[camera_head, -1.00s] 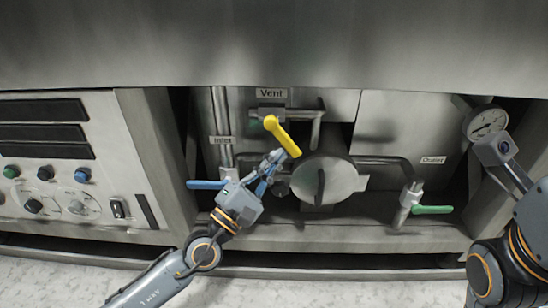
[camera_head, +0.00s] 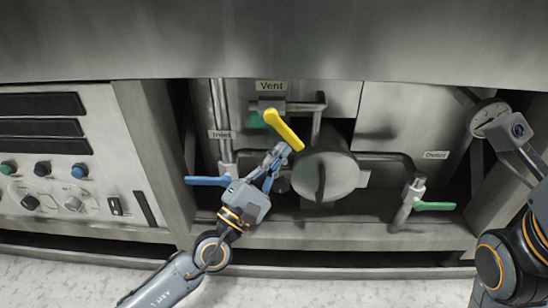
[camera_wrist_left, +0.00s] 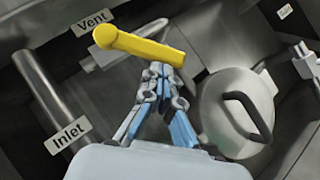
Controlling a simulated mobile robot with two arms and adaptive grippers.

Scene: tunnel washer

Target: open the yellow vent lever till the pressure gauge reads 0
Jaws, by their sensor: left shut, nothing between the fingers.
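The yellow vent lever (camera_head: 284,129) sits under the Vent label, slanting from upper left to lower right in the head view. It also shows in the left wrist view (camera_wrist_left: 145,46), lying nearly level. My left gripper (camera_head: 283,149) is shut and empty, its tips at the lever's lower end; in the left wrist view its tips (camera_wrist_left: 158,70) are just below the lever, at or very near touching. The pressure gauge (camera_head: 486,113) is at the upper right, partly covered by a grey part of my right arm; its reading is too small to tell. My right gripper's fingers do not show.
A blue inlet lever (camera_head: 206,181) is left of my left gripper. A round grey cover with a handle (camera_head: 330,177) is close on its right. A green outlet lever (camera_head: 435,206) is further right. A control panel (camera_head: 62,160) is at the left.

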